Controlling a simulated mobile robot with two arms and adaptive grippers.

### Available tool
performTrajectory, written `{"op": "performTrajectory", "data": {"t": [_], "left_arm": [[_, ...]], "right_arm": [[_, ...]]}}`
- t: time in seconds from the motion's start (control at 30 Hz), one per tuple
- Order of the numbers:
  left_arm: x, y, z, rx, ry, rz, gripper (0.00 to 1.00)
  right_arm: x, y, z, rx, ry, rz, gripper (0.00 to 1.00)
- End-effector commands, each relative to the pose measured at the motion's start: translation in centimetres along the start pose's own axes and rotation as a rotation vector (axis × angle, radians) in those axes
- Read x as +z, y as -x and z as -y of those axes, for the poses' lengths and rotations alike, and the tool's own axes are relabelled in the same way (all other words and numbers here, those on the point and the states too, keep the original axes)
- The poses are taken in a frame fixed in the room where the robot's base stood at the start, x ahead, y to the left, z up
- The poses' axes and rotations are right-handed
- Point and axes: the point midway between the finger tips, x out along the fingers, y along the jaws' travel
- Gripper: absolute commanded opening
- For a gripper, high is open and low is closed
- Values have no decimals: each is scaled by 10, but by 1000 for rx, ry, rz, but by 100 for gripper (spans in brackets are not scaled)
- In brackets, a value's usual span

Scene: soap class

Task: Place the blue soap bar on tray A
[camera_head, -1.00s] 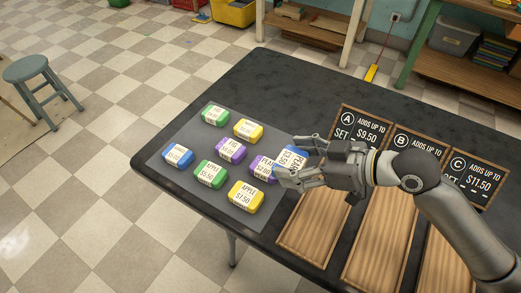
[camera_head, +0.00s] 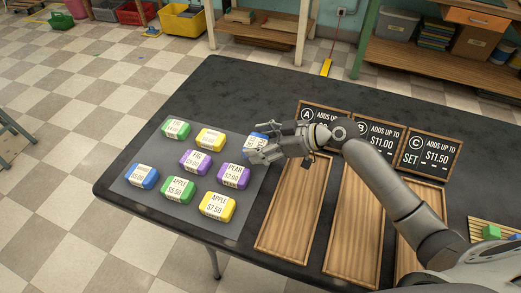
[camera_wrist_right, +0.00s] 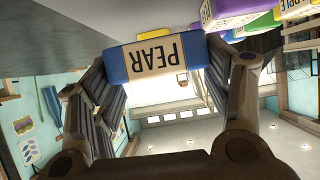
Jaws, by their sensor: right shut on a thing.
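My right gripper (camera_head: 261,142) is shut on a blue soap bar (camera_head: 256,140) with a white PEAR label. It holds the bar over the back right part of the grey mat. In the right wrist view the blue bar (camera_wrist_right: 118,66) sits between the two fingers, its label upside down. In the head view the fingers partly hide it. Tray A (camera_head: 291,215) is an empty wooden tray to the right of the mat, behind which stands a black sign marked A (camera_head: 322,116). A second blue soap bar (camera_head: 141,176) lies at the mat's left. My left gripper is not in view.
On the grey mat (camera_head: 210,221) lie several other bars: green, yellow and purple (camera_head: 233,175). Two more empty wooden trays, B (camera_head: 353,230) and C (camera_head: 424,199), lie right of tray A. The table's back left is bare.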

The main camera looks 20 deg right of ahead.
Motion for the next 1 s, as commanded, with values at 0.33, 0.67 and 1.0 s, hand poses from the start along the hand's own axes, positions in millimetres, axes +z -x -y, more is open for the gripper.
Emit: {"op": "performTrajectory", "data": {"t": [0.33,0.67,1.0], "left_arm": [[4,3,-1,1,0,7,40],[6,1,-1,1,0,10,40],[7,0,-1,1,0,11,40]], "right_arm": [[30,-18,-6,-1,-5,0,44],[34,-20,-6,0,0,0,44],[35,-21,-6,0,-1,1,80]]}}
